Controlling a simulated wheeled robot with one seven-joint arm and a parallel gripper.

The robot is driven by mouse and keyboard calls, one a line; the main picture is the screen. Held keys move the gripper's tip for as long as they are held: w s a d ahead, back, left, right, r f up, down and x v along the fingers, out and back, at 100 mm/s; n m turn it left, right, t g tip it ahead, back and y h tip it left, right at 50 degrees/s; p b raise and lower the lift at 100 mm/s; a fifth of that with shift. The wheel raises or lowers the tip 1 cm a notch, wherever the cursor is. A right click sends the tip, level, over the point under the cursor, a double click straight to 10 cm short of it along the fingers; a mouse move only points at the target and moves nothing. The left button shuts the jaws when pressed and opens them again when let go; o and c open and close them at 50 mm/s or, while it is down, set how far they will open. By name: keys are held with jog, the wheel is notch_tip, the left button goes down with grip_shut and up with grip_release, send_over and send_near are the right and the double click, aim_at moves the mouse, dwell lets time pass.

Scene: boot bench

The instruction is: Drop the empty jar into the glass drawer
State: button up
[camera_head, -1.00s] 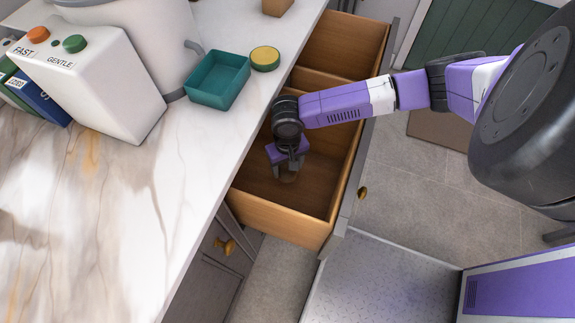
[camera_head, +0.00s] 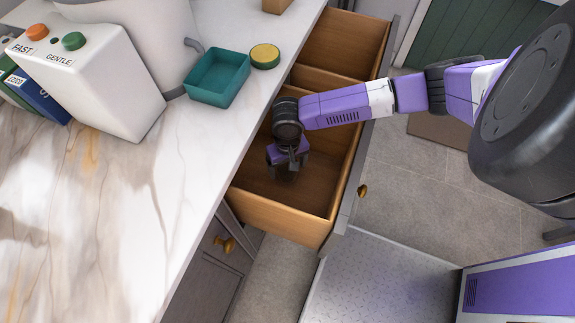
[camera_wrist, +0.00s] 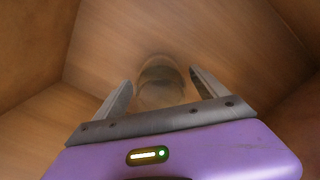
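My gripper (camera_head: 284,174) points down inside the front section of the open wooden drawer (camera_head: 275,216). In the wrist view my gripper (camera_wrist: 161,78) has its two fingers spread apart. The clear glass jar (camera_wrist: 160,82) shows between and beyond the fingertips, blurred, with a small gap on each side. I cannot tell whether it rests on the drawer floor. In the head view the jar is not clear, hidden by or lost against my gripper.
A wooden divider (camera_head: 318,81) splits the drawer, and its back section looks empty. On the marble counter (camera_head: 125,210) stand a teal tray (camera_head: 217,78), a yellow-topped round tin (camera_head: 265,55) and a white box with FAST and GENTLE buttons (camera_head: 92,80).

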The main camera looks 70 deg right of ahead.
notch_tip(320, 180, up, 9)
jog(key=shift+f+p, duration=0.15)
jog(key=shift+p, duration=0.2)
jog(key=shift+a, duration=0.1)
dwell(0.6)
